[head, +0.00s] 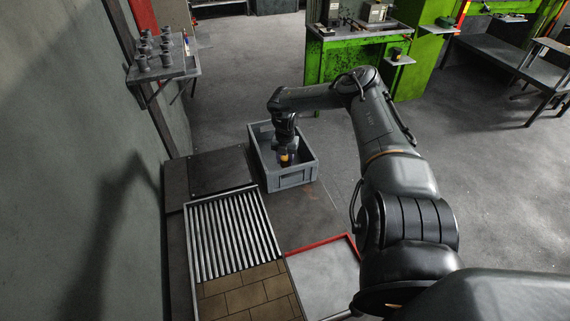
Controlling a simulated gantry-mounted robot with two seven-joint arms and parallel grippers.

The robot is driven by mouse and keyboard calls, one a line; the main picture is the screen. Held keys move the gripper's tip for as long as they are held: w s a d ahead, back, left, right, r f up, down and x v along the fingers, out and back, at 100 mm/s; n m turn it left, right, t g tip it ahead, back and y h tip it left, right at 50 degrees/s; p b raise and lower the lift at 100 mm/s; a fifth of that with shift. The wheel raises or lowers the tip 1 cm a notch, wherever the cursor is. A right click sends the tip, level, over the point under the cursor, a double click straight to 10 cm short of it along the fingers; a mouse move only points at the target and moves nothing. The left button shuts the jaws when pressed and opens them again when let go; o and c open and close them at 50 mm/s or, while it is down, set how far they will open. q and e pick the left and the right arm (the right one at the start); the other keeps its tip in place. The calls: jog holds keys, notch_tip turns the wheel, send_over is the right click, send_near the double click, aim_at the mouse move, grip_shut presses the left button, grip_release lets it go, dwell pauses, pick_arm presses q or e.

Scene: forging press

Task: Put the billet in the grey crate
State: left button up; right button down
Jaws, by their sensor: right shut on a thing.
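The grey crate (294,181) stands on the floor, just past the far right corner of the roller table. My right arm reaches over it from the right, and my right gripper (285,153) points down inside the crate's opening. The gripper is shut on the billet (284,160), which shows as a small glowing orange piece at the fingertips. The gripper hides part of the billet, and I cannot tell whether it touches the crate floor. My left gripper is not in view.
A roller table (230,232) with a brick-like section lies in front of the crate. A red-edged tray (322,277) is to its right. A wall shelf (160,68) holds several grey cylinders. A green machine (340,55) stands behind. The floor right of my arm is clear.

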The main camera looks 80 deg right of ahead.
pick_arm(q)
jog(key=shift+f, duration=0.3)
pick_arm(e)
notch_tip(320, 180, down, 3)
jog(key=shift+r, duration=0.2)
pick_arm(q)
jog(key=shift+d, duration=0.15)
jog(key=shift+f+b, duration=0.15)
jog(key=shift+b, duration=0.2)
pick_arm(e)
jog(key=shift+f, duration=0.1)
jog(key=c, duration=0.7)
grip_release()
